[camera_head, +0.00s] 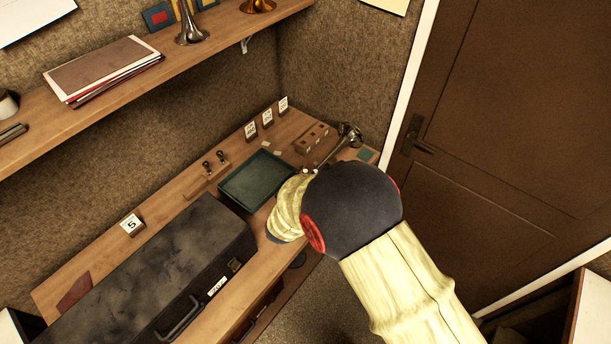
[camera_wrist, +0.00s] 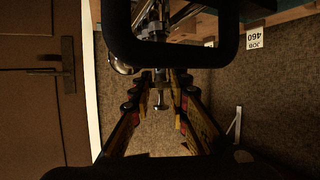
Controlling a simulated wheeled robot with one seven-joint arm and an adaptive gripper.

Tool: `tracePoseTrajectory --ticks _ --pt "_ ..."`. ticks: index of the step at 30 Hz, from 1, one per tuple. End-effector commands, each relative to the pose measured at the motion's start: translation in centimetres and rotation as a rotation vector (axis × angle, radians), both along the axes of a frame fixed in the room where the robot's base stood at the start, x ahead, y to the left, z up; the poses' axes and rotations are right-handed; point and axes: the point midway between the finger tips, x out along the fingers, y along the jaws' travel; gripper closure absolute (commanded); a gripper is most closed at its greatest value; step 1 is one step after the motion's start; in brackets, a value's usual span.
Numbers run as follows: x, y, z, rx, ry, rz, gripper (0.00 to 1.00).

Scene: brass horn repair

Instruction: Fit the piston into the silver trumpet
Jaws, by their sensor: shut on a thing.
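In the wrist view, my gripper (camera_wrist: 160,80) is shut on the piston (camera_wrist: 161,101), a slim metal part with a round silver end between the fingers. The silver trumpet (camera_wrist: 154,24) lies just beyond the fingertips, partly behind the dark wrist frame. In the head view, the trumpet (camera_head: 348,133) is at the bench's far right end, its bell showing past my arm. My arm hides the gripper, the piston and part of the trumpet there. I cannot tell whether the piston touches or enters a valve casing.
A green tray (camera_head: 232,197) lies on the bench, left of my arm. Behind it stand a small rack (camera_head: 205,181) with two dark-topped pieces and a wooden block (camera_head: 311,137). A large dark case (camera_head: 150,270) fills the near bench. A door (camera_head: 500,120) is at right.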

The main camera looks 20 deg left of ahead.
Motion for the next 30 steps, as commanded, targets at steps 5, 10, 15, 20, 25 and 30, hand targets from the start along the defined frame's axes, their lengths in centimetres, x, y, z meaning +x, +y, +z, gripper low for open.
tracePoseTrajectory --ticks 5,10,15,20,25,30 --pt "0.01 0.01 -0.46 0.0 0.0 0.0 1.0" --pt "0.0 0.02 -0.86 0.0 0.0 0.0 1.0" --pt "-0.04 -0.03 -0.88 0.0 0.002 0.0 0.75" --pt "-0.08 -0.08 -0.98 -0.001 0.003 -0.001 0.66" --pt "-0.11 -0.12 -1.06 -0.002 0.005 0.0 0.62" --pt "-0.18 -0.16 -1.14 -0.003 0.006 0.0 0.62"
